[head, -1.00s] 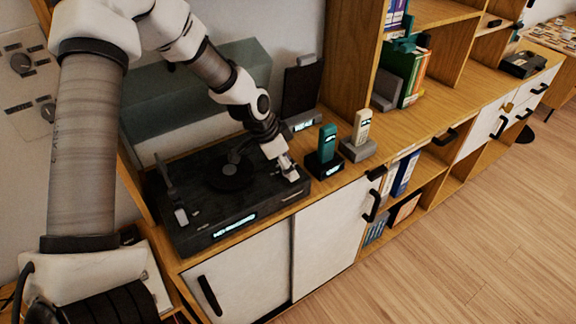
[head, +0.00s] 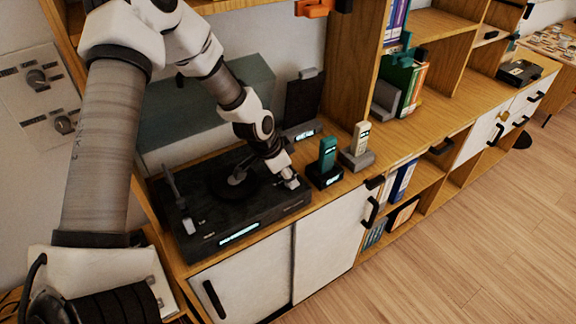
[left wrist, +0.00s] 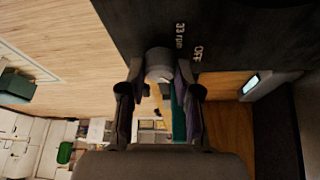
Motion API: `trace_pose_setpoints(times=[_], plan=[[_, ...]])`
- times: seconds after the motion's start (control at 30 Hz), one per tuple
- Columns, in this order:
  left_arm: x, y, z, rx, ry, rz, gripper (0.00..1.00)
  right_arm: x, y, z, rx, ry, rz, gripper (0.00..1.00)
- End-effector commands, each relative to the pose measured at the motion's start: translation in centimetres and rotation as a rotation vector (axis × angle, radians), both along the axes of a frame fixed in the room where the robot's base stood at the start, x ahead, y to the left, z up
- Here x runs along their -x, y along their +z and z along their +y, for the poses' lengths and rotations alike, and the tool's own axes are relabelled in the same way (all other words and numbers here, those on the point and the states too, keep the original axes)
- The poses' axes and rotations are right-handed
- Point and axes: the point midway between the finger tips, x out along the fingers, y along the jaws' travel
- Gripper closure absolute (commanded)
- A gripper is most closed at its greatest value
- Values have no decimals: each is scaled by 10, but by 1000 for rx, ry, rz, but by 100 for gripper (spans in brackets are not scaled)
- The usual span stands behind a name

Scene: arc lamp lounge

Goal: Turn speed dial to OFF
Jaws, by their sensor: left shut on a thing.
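The black turntable (head: 262,204) lies on the wooden cabinet top in the head view, with a round platter and a lit display on its front. My left gripper (head: 288,178) is over its right front corner. In the left wrist view the silver-grey speed dial (left wrist: 158,60) sits between the fingers of my left gripper (left wrist: 159,74), which is shut on it. White labels "33 rpm" and "OFF" show on the dark deck to the right of the dial. I cannot tell where the dial points. My right gripper is not in view.
A teal handset (head: 327,154) and a cream handset (head: 360,137) stand in their cradles right of the turntable. A black upright panel (head: 303,100) is behind. An orange object (head: 314,8) shows at the top edge. The cabinet top farther right has free room.

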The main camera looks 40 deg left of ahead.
Motion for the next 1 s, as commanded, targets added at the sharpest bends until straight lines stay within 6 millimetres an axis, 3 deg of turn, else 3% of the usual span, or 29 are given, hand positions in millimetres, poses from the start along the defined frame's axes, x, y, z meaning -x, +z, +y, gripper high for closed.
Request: trace_pose_setpoints(times=[0.03,0.2,0.4,1.0], plan=[[4,11,-1,-1,25,13,100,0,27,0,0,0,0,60],[5,13,-2,-2,157,15,100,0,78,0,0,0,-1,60],[5,8,-3,-2,344,12,100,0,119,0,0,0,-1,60],[3,-1,-5,1,831,8,100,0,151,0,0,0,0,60]])
